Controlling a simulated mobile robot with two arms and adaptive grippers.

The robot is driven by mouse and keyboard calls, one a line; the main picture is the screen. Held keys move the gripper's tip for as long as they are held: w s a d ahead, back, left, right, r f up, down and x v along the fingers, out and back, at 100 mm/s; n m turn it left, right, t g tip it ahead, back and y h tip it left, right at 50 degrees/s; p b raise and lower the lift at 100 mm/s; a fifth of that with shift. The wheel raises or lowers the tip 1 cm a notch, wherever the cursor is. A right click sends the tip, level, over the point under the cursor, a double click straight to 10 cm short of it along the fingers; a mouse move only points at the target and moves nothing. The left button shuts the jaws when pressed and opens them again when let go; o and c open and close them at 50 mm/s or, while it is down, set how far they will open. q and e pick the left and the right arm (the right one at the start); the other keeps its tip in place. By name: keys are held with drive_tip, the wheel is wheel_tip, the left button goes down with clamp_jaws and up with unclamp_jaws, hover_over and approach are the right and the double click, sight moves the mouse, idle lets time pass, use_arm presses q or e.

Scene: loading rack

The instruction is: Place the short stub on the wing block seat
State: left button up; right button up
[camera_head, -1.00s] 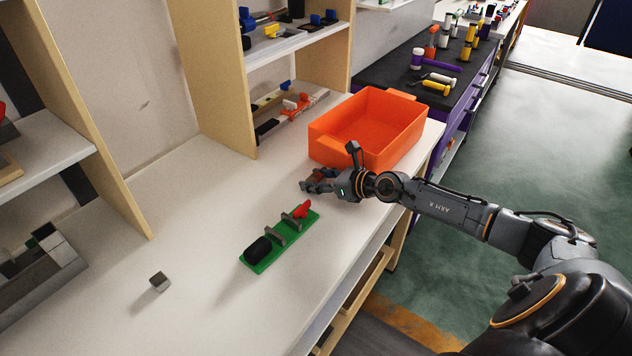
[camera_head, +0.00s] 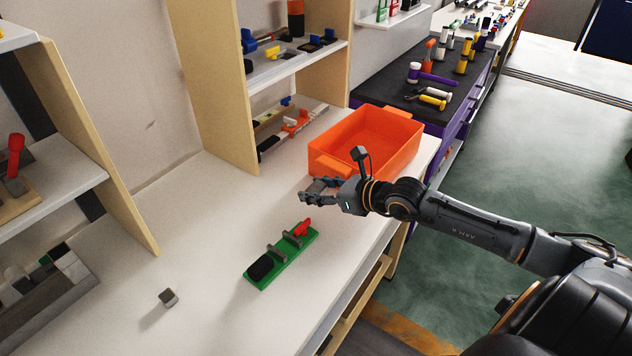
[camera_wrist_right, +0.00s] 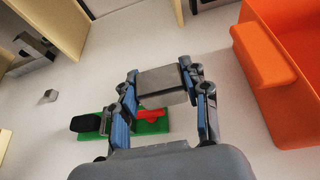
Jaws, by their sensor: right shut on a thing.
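My right gripper (camera_head: 318,191) is shut on a grey block (camera_wrist_right: 163,82), held between the fingertips above the table; I cannot tell for sure whether this is the short stub. A green fixture (camera_head: 272,275) lies on the table below and nearer than the gripper. It carries a black rounded block (camera_head: 260,267), grey uprights (camera_head: 293,239) and a red part (camera_head: 302,227). In the wrist view the fixture (camera_wrist_right: 155,127) shows behind the fingers and is partly hidden. No part is clearly marked as the wing block seat. My left gripper is out of view.
An orange bin (camera_head: 327,166) stands just behind and right of the gripper. A small grey cube (camera_head: 168,297) lies alone at left on the white table (camera_head: 215,230). Shelves stand along the back; table between cube and fixture is clear.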

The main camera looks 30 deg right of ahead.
drive_tip(key=s+a+r+n+g+y, duration=0.2)
drive_tip(key=s+a+n+y, duration=0.1)
drive_tip(key=s+a, duration=0.3)
drive_tip(key=s+a+r+n+g+y, duration=0.2)
drive_tip(key=s+a+n+y, duration=0.1)
drive_tip(key=s+a, duration=0.4)
drive_tip(key=shift+a+n+g+b, duration=0.3)
drive_tip(key=shift+a+b, duration=0.15)
drive_tip(key=shift+a, duration=0.05)
